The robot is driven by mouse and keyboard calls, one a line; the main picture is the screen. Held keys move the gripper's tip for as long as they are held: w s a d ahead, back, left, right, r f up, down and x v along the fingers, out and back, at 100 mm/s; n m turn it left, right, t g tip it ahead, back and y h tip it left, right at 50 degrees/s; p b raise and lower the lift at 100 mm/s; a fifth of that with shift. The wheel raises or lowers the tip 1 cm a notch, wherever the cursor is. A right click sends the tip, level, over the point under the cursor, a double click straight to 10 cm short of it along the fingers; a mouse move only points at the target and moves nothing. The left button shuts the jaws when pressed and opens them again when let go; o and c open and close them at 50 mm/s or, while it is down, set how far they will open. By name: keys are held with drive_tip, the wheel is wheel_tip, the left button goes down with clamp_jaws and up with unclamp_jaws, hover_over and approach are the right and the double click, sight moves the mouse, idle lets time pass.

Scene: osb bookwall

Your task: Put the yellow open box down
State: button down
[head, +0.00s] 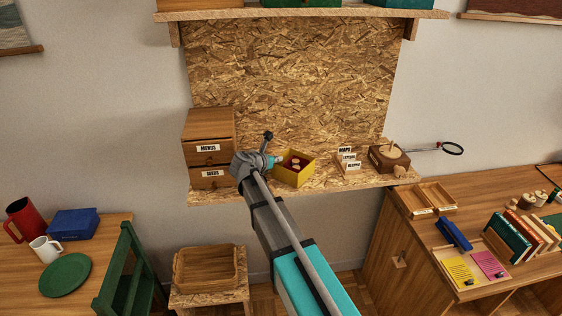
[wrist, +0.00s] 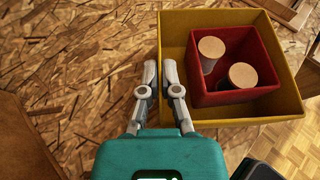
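The yellow open box (head: 293,180) is at the OSB shelf (head: 330,180), near its front edge. In the wrist view the yellow box (wrist: 205,17) holds a smaller red open box (wrist: 232,98) with two round, cork-coloured-topped pieces (wrist: 242,75) inside. My gripper (wrist: 159,78) has one finger outside and one inside the yellow box's left wall, closed on that wall. In the head view my gripper (head: 276,161) reaches the box from the left. I cannot tell whether the box's underside touches the shelf.
Wooden drawers (head: 208,150) stand left of my gripper. A card holder (head: 348,162) and a brown wooden box (head: 389,158) stand to the right. Bare shelf lies between the yellow box and the card holder. A wooden tray (head: 210,268) sits on a stool below.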

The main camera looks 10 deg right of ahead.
drive_tip(key=shift+f, duration=0.1)
drive_tip(key=c, duration=0.8)
unclamp_jaws()
drive_tip(key=shift+s+a+r, duration=0.1)
drive_tip(key=shift+r, duration=0.15)
drive_tip(key=p+v, duration=0.4)
drive_tip(key=v, duration=0.7)
drive_tip(key=shift+s+a+p, duration=0.25)
drive_tip(key=shift+p, duration=0.05)
